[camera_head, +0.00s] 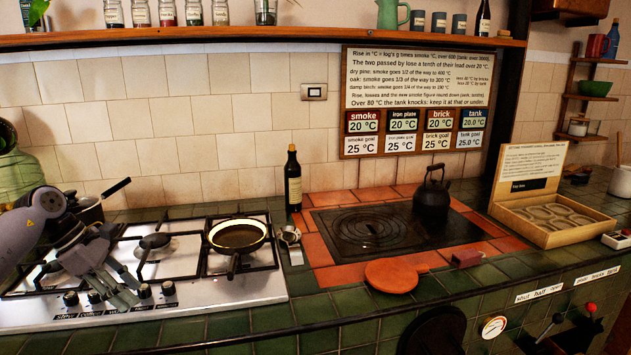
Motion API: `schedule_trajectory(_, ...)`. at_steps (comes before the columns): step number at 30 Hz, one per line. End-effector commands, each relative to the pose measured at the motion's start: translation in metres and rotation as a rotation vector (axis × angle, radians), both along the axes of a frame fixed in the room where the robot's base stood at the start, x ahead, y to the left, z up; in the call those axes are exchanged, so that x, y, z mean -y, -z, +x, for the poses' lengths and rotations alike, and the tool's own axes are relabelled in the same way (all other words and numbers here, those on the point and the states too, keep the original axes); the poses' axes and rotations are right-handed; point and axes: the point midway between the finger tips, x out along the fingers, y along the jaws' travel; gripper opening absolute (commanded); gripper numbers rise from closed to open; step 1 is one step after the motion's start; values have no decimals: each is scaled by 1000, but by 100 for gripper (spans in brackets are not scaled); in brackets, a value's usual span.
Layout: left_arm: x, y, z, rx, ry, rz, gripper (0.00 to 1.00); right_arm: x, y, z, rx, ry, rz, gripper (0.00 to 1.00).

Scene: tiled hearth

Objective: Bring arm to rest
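My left gripper (118,288) hangs over the front left of the white gas hob, its arm coming in from the left edge. Its grey fingers look spread apart, with nothing seen between them. The fingers point down and to the right, near the hob's knobs; I cannot tell if they touch anything. My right gripper is not in view.
The gas hob (230,287) bears a frying pan (238,236). A dark bottle (293,180) stands behind. A black kettle (432,198) stands on the iron plate (365,230). A round terracotta lid (391,277) lies before it. An open wooden box (553,236) is at right.

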Motion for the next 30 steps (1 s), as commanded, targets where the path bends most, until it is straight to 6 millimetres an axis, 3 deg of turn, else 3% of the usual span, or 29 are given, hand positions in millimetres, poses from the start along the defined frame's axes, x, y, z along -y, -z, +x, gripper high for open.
schedule_trajectory(5,44,14,15,50,-5,-93,36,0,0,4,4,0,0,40)
schedule_trajectory(11,119,29,31,112,-40,-280,36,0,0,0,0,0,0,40)
schedule_trajectory(15,200,34,35,136,-122,-543,36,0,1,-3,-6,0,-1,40)
schedule_trajectory(18,258,25,31,113,-245,-811,36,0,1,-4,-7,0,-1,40)
schedule_trajectory(21,294,10,24,45,-414,-1086,36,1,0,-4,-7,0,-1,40)
schedule_trajectory(25,306,-2,17,-99,-694,-1420,36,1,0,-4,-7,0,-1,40)
schedule_trajectory(30,278,13,4,-363,-1156,-1790,36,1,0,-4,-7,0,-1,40)
